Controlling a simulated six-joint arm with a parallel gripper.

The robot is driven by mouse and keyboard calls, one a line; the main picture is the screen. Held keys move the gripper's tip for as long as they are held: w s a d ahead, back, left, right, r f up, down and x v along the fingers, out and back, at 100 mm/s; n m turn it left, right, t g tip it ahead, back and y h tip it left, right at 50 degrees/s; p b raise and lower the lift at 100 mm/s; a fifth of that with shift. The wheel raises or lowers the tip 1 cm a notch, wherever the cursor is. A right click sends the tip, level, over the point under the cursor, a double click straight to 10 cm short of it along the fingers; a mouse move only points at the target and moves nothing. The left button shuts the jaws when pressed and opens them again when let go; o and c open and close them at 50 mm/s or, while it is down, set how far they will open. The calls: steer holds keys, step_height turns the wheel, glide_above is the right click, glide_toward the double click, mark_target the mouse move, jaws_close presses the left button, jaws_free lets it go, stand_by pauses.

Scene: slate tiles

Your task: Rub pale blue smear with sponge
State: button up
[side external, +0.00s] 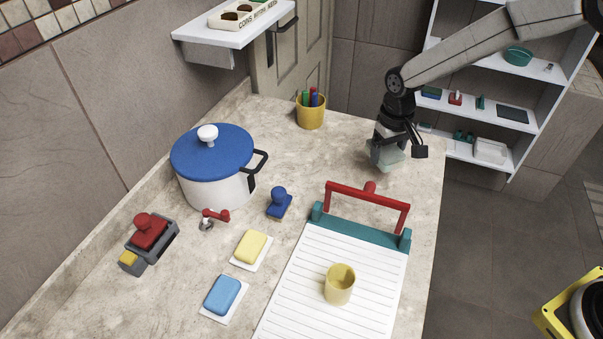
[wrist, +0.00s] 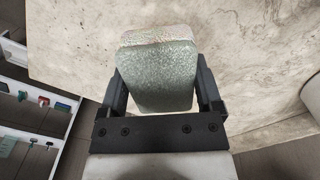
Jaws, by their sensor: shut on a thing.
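My gripper (side external: 386,148) is at the back right of the stone counter (side external: 345,150), pointing down. It is shut on a pale grey-green sponge (side external: 391,160), which is at or just above the counter top; I cannot tell whether it touches. In the wrist view the sponge (wrist: 155,75) sits upright between the two dark fingers, with a paler, pinkish strip along its far edge. I cannot make out the pale blue smear in either view; the sponge and gripper hide part of the counter.
A yellow pen cup (side external: 311,112) stands left of my gripper. A red-handled rack with a white ribbed board (side external: 310,275) and a yellow cup (side external: 340,285) lies in front. A blue-lidded pot (side external: 215,180), stamps and two soap-like blocks stand left. The counter's right edge is close.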

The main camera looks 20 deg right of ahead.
steer(key=shift+r, duration=1.35)
